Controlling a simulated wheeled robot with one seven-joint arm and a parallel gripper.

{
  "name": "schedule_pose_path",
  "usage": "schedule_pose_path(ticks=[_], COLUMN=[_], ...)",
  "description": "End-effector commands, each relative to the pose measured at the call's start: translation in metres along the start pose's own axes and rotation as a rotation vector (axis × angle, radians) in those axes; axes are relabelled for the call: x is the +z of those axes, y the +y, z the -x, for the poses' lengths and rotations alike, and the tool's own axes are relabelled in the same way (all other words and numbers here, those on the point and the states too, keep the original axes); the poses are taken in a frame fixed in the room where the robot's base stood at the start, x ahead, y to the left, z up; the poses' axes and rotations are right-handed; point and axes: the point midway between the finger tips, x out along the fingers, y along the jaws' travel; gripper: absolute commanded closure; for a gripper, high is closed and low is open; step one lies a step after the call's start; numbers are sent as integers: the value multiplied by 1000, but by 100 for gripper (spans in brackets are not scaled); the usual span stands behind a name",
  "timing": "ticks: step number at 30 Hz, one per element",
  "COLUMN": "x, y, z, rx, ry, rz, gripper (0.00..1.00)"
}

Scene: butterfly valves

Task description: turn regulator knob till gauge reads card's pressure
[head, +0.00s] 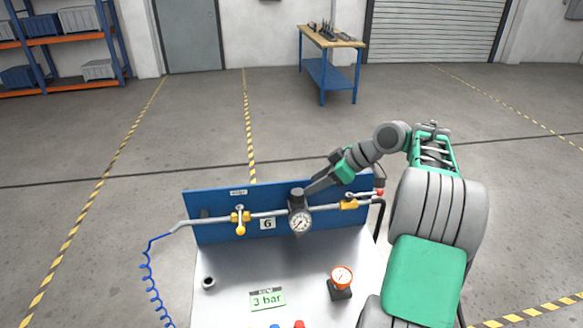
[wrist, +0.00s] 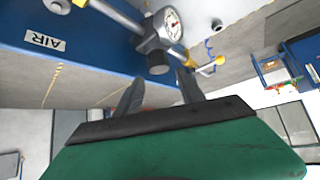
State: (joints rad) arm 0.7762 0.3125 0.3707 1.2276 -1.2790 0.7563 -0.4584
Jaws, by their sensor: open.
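The regulator's dark grey knob (head: 297,192) sits on top of the regulator body on the pipe along the blue panel. Its white-faced gauge (head: 300,221) is just below; its scale is too small to read. The green card (head: 267,299) on the bench top says "3 bar". My gripper (head: 308,188) comes in from the right, close beside the knob. In the wrist view my gripper (wrist: 161,78) is open, with the knob (wrist: 158,62) showing at its fingertips, between them in the picture. Whether they touch it I cannot tell. The gauge (wrist: 173,24) shows a red needle.
A yellow valve (head: 240,220) is on the pipe to the left, and another yellow fitting (head: 349,204) with a red-tipped lever is to the right, below my arm. A blue coiled hose (head: 149,268) hangs at the left.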

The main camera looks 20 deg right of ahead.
Motion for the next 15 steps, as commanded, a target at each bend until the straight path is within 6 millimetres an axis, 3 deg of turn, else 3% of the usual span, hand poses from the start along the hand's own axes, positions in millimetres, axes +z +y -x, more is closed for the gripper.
schedule_pose_path(ticks=[4, 15], x=[3, 1], y=[3, 2], z=[-5, -68], rx=[-8, -7], ry=[17, 14], rz=[25, 23], gripper=[54, 54])
